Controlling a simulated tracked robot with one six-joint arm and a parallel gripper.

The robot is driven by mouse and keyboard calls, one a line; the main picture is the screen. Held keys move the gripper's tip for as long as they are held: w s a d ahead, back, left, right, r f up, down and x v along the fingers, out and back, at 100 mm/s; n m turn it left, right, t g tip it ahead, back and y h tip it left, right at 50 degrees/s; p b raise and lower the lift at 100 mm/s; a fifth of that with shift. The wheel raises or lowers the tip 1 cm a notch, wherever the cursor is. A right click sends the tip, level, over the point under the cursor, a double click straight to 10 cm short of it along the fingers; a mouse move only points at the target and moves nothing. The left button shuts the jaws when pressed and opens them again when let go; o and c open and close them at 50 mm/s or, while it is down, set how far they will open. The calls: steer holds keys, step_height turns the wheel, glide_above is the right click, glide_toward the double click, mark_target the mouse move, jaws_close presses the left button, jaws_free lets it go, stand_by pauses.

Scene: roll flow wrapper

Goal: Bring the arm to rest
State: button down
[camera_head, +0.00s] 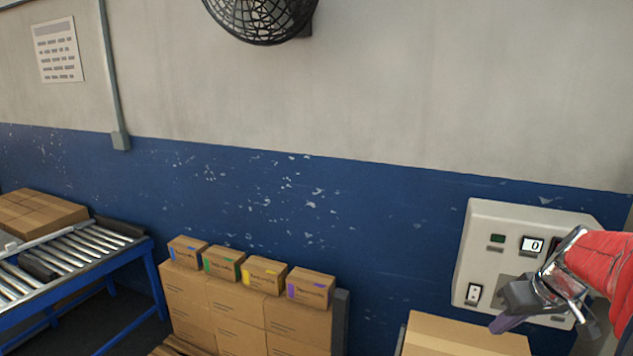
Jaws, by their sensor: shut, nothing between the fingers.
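My gripper (509,306) is at the lower right, at the end of my red arm, with its dark fingers shut and nothing held. It appears in front of a pale control panel (515,216) on the wall and hides part of its lower right. I cannot tell whether it touches the panel.
A roller conveyor (70,256) with cartons (38,213) stands at the left. Stacked boxes (236,308), topped by several small colour-marked boxes, stand at lower centre. Another carton (465,338) is below the panel. A fan (262,15) hangs high on the wall.

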steer(key=s+a+r, duration=0.1)
steer(key=s+a, duration=0.7)
steer(key=a, duration=0.4)
steer(key=s+a+r+t+h, duration=0.1)
steer(key=s+a, duration=0.8)
steer(key=a, duration=0.4)
steer(key=shift+s+a+r, duration=0.2)
steer(key=shift+s+r, duration=0.05)
steer(key=shift+r, duration=0.15)
steer(key=shift+d, duration=0.15)
